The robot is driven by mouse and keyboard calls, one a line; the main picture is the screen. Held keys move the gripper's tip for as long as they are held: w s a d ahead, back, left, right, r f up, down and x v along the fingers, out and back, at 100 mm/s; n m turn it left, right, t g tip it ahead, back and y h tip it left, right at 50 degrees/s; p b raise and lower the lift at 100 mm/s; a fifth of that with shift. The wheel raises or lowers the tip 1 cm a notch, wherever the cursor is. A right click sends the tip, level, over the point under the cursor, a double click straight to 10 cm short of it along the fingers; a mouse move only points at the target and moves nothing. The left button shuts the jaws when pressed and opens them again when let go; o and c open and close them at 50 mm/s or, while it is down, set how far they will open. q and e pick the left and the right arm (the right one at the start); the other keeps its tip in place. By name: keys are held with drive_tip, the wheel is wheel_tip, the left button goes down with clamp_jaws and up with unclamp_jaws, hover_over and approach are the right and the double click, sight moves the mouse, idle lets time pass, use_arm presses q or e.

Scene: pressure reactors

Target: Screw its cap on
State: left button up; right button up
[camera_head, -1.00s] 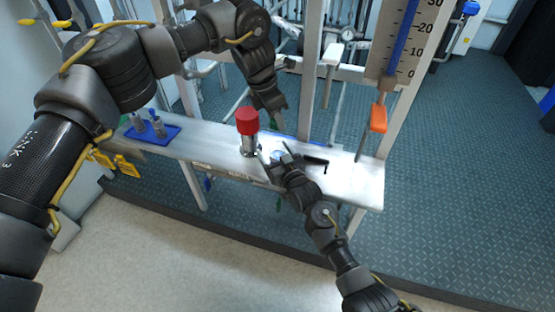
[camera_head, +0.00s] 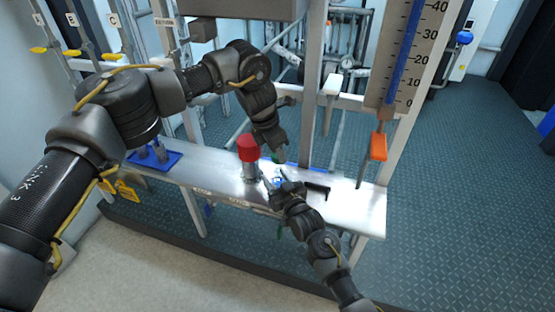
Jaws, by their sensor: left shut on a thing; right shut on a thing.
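A metal cylinder with a red top (camera_head: 248,149) stands upright on the narrow metal shelf (camera_head: 215,180). My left gripper (camera_head: 277,155) points down just right of the red top. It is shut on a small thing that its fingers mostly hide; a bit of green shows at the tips. My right gripper (camera_head: 274,181) is low over the shelf, just right of the cylinder's base and below my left gripper. It is shut on a small bluish thing (camera_head: 279,181). I cannot tell which held thing is the cap, or whether the two touch.
A blue tray (camera_head: 172,161) with small metal vessels lies at the shelf's left. A black handle-like part (camera_head: 318,188) lies right of my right gripper. Posts and pipes rise behind the shelf. An orange piece (camera_head: 378,146) hangs below the scale (camera_head: 402,90). The shelf's right end is clear.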

sight(280, 170)
use_arm(q)
drive_tip(key=shift+f, duration=1.3)
drive_tip(key=shift+f, duration=0.9)
drive_tip(key=shift+f, duration=0.5)
